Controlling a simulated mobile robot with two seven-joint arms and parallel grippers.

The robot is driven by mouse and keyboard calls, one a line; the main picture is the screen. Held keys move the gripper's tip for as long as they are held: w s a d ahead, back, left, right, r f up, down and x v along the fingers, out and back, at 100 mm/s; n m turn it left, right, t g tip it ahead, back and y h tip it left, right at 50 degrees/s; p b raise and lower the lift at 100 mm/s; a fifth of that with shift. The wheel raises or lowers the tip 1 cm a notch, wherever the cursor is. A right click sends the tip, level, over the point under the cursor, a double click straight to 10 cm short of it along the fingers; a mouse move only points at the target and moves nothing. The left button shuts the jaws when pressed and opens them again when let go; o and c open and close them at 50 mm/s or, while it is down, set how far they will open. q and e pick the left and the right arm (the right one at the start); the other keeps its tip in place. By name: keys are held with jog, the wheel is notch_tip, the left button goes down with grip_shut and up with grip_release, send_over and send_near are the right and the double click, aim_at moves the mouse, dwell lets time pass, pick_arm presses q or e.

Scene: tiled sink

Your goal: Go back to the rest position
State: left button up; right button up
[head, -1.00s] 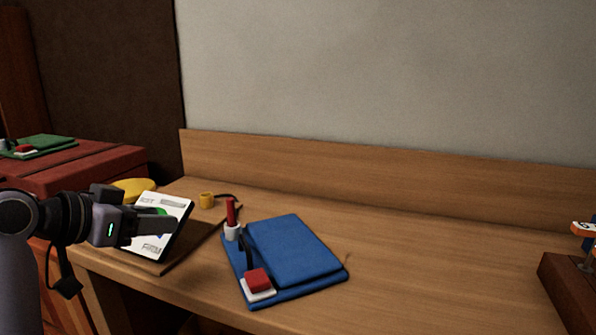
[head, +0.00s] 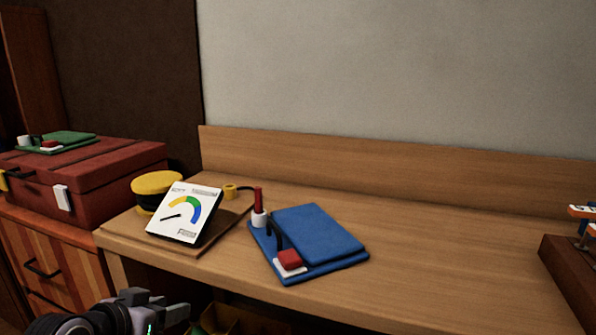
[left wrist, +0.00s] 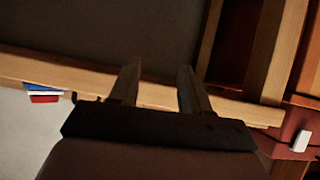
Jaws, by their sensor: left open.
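My left gripper (head: 178,312) is low at the bottom left of the head view, in front of and below the desk's front edge. It is open and empty. In the left wrist view its two fingers (left wrist: 158,88) stand apart with nothing between them. My right gripper is not in view.
A wooden desk (head: 430,250) holds a white gauge (head: 187,213) with a yellow knob (head: 157,183) behind it, and a blue board (head: 318,240) with red parts. A red case (head: 100,185) stands on a drawer cabinet (head: 55,255) at left. A dark wooden stand (head: 575,275) is at right.

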pick_arm(q)
jog(key=s+d+f+n+y, duration=0.1)
jog(key=s+d+f, duration=0.1)
jog(key=s+f, duration=0.9)
jog(key=s+d+f, duration=0.3)
jog(key=s+f, duration=0.8)
notch_tip(320, 180, up, 12)
jog(key=a+p, duration=0.1)
jog(key=p, duration=1.2)
jog(key=shift+s+a+g+y+p, duration=0.3)
jog(key=shift+s+a+y+p, duration=0.05)
jog(key=shift+a+y+p, duration=0.05)
